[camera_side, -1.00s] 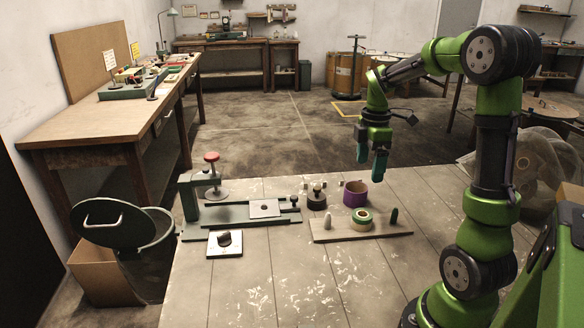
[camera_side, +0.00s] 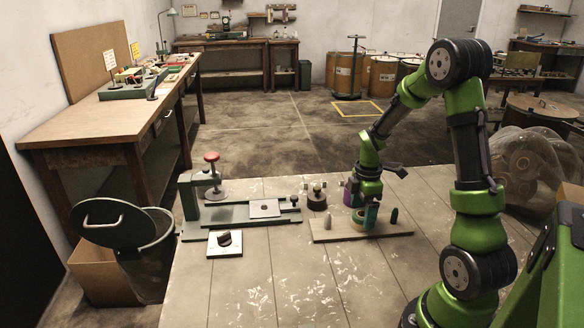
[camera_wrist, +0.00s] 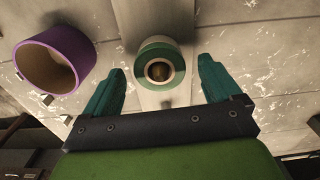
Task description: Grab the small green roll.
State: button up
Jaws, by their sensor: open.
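The small green roll (camera_wrist: 160,50) has a green rim, a pale band and a brown core. It sits on a wooden board (camera_side: 330,234), between a pale cone-shaped peg (camera_side: 327,222) and a dark green peg (camera_side: 394,215). In the side view the roll (camera_side: 357,221) is partly hidden by my gripper. My gripper (camera_side: 368,217) points down close to the roll. In the wrist view my gripper (camera_wrist: 163,80) is open, its teal fingers apart, with the roll showing between and beyond the tips. Contact cannot be told.
A larger purple roll (camera_wrist: 52,62) stands close by, behind the board in the side view (camera_side: 347,192). A dark round part with knobs (camera_side: 316,198) and a green press with a red knob (camera_side: 212,180) are to the left. The front tabletop (camera_side: 310,285) is clear.

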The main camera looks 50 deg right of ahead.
jog(key=c, duration=1.1)
jog(key=shift+c, duration=0.2)
